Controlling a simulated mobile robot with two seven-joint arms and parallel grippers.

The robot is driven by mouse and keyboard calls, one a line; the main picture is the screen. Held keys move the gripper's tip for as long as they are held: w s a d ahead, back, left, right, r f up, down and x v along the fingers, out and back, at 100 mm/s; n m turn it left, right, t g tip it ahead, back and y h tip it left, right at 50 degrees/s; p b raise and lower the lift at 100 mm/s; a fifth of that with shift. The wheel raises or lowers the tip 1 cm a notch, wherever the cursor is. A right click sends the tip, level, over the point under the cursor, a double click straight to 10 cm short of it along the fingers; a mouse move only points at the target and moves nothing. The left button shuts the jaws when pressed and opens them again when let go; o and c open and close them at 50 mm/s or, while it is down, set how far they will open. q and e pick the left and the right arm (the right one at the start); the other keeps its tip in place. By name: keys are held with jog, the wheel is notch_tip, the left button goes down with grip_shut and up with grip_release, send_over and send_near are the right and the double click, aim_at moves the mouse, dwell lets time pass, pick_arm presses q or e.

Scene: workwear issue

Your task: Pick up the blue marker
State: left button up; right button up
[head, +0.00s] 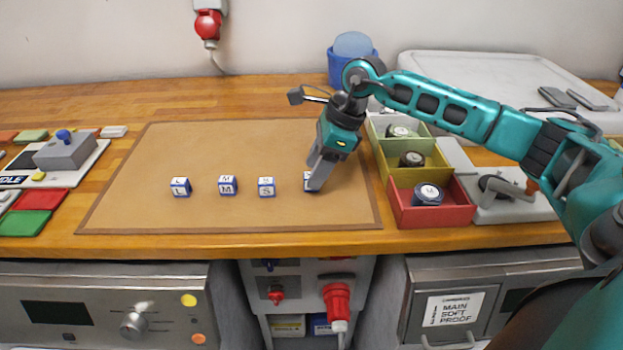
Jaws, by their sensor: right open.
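Several small white cubes with blue edges stand in a row on the brown mat: the L cube (180,187), the M cube (228,185), the S cube (267,187) and a fourth cube (307,181) at the right end. My right gripper (315,184) points down at the fourth cube, its fingers open and covering most of it, so its letter is hidden. I cannot tell whether the fingers touch it. No pen-like blue marker shows. My left gripper is out of view.
Green, yellow and red bins (402,215) holding dark round pieces with white tops stand right of the mat (150,215). A grey device with a blue knob (66,150) is at the left. A blue container (338,68) stands behind my right arm. The mat's left part is clear.

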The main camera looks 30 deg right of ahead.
jog(key=x, duration=0.2)
jog(key=shift+w+a+f, duration=0.1)
jog(key=shift+a+f, duration=0.1)
jog(key=shift+f, duration=0.15)
jog(key=c, duration=1)
jog(key=shift+r, duration=0.15)
